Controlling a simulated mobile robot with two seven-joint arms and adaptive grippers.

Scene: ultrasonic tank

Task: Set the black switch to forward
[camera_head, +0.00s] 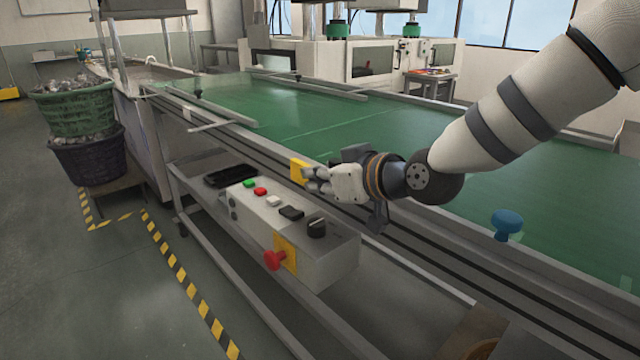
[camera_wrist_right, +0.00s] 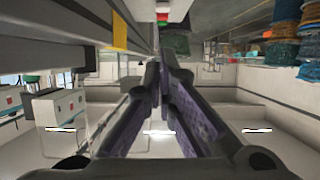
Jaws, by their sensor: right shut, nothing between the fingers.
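A white control box (camera_head: 320,262) sits on a rail beside the green conveyor. Its sloped top carries a black rotary knob (camera_head: 316,227) near the right end and a flat black piece (camera_head: 291,212) to the left of it. I cannot read which way the knob is set. My right gripper (camera_head: 311,180) is above and behind the box, apart from the knob, beside a yellow block. It is shut and empty; its closed fingers fill the middle of the wrist view (camera_wrist_right: 158,70). My left gripper is out of view.
The box also has a green button (camera_head: 249,183), a red button (camera_head: 260,191), a white button (camera_head: 273,201) and a red mushroom button (camera_head: 274,260) on its front. A black tray (camera_head: 230,175) lies behind its left end. The green belt (camera_head: 340,125) is mostly clear. Baskets (camera_head: 88,150) stand at left.

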